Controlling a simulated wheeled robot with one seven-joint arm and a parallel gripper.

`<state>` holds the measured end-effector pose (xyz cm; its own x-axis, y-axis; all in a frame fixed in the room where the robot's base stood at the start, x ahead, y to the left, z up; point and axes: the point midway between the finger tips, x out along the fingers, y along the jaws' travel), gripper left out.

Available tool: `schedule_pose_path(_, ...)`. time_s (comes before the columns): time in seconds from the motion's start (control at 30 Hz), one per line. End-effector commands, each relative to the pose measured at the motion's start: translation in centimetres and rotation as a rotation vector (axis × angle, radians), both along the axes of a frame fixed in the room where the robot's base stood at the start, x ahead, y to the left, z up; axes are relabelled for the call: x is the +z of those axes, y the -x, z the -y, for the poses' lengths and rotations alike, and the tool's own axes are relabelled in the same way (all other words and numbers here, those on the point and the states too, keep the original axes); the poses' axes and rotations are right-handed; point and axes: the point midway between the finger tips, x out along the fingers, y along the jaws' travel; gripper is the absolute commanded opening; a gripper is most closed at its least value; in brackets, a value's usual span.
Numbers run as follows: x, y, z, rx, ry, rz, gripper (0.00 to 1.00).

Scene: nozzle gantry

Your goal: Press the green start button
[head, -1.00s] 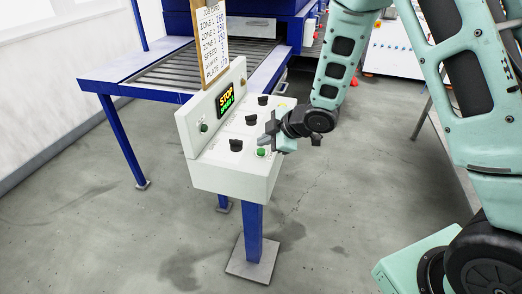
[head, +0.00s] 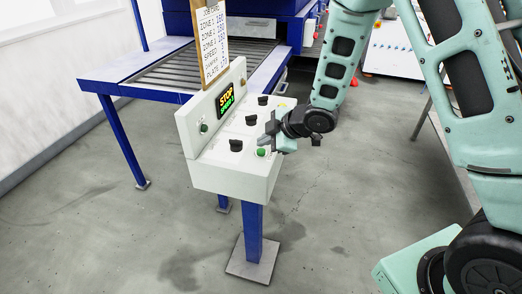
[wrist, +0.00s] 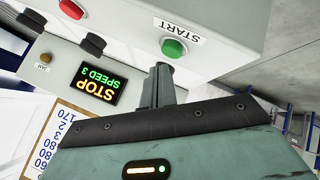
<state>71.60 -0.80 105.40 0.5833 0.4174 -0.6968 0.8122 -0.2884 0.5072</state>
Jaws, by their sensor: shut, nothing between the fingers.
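The green start button (wrist: 173,47) sits on the light control panel beside a START label in the wrist view. In the head view the green button (head: 262,152) is near the panel's front right corner. My gripper (head: 266,142) is just above the panel, close to the button. In the wrist view my gripper's fingers (wrist: 160,72) are together, with nothing between them, and their tips appear close to the button. I cannot tell whether they touch it. The display (wrist: 95,84) reads STOP and SPEED 3.
The panel (head: 232,178) stands on a blue post (head: 253,232). Black knobs (head: 236,145) are on its top, and a red button (wrist: 72,8) shows in the wrist view. A clipboard (head: 212,45) rises behind it. A roller conveyor (head: 200,65) is at the back.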

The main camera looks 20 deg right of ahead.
Motion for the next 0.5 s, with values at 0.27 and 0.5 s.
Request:
schedule_pose_path(0.27, 0.0, 0.0, 0.0, 0.0, 0.0, 0.0, 0.0)
schedule_pose_path(0.5, -0.59, 0.0, 0.0, 0.0, 0.0, 0.0, 0.0)
